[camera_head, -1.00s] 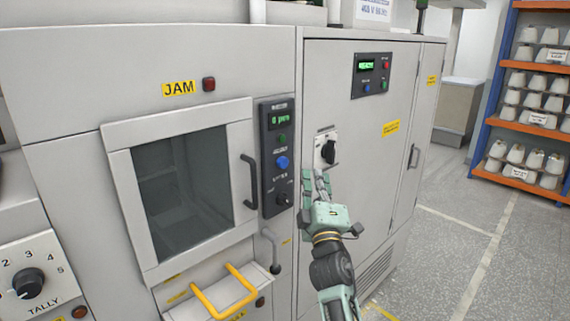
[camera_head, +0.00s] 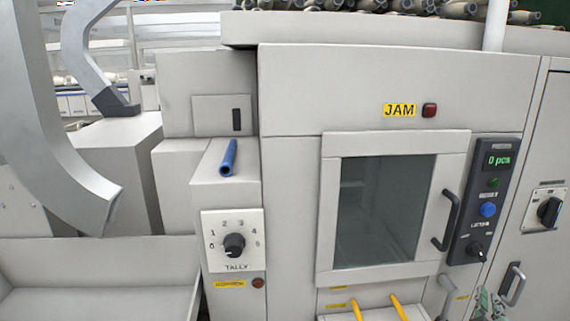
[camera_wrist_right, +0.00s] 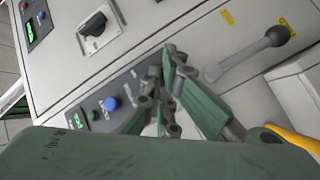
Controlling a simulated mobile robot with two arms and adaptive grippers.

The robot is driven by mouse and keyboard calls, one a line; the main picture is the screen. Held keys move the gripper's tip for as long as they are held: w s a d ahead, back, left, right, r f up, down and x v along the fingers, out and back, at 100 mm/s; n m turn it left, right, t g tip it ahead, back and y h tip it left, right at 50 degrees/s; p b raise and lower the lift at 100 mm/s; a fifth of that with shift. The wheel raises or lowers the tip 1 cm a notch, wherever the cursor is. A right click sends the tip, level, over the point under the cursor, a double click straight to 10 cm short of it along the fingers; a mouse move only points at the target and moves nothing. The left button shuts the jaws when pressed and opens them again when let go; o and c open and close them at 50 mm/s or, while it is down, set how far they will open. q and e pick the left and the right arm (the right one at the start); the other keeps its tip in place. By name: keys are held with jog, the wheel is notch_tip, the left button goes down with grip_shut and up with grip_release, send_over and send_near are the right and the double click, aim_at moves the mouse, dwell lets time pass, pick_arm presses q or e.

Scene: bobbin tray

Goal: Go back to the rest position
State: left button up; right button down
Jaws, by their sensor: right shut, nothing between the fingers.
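My right gripper (camera_head: 487,305) shows only in part at the bottom right edge of the head view, in front of the machine below the control panel. In the right wrist view the green fingers (camera_wrist_right: 168,62) are together and hold nothing. They show in front of the panel with the blue button (camera_wrist_right: 110,103), apparently clear of it. The black rotary switch (camera_head: 549,211) is on the cabinet to the right, away from the gripper; it also shows in the right wrist view (camera_wrist_right: 95,25). My left gripper is not in view.
The windowed door (camera_head: 335,235) with its black handle (camera_head: 446,220) looks shut. Yellow handles (camera_head: 398,306) stick out below it. A grey lever (camera_wrist_right: 240,54) juts out beside the fingers. A TALLY dial (camera_head: 234,245) and a blue tube (camera_head: 228,157) are at the left.

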jog(key=s+a+f+m+g+y, duration=0.1)
jog(key=s+a+f+g+y, duration=0.2)
jog(key=s+a+f, duration=0.4)
jog(key=s+a+f+g+y, duration=0.2)
jog(key=s+a+f+y, duration=0.15)
jog(key=a+f, duration=0.35)
jog(key=s+a+f+g+y, duration=0.25)
jog(key=s+a+f, duration=0.2)
jog(key=s, duration=0.35)
jog(key=s+a+f+g+y, duration=0.1)
jog(key=s+a+f+g, duration=0.25)
jog(key=s+a, duration=0.35)
notch_tip(320, 180, down, 28)
jog(key=s+d+g+b, duration=0.1)
jog(key=s+b, duration=0.1)
jog(key=s, duration=0.1)
jog(key=s+d+f+g+b, duration=0.1)
jog(key=s+d+f+b, duration=0.1)
jog(key=s+f, duration=1.4)
notch_tip(320, 180, down, 2)
jog(key=shift+d+h, duration=0.3)
jog(key=shift+d, duration=0.2)
jog(key=shift+s, duration=0.1)
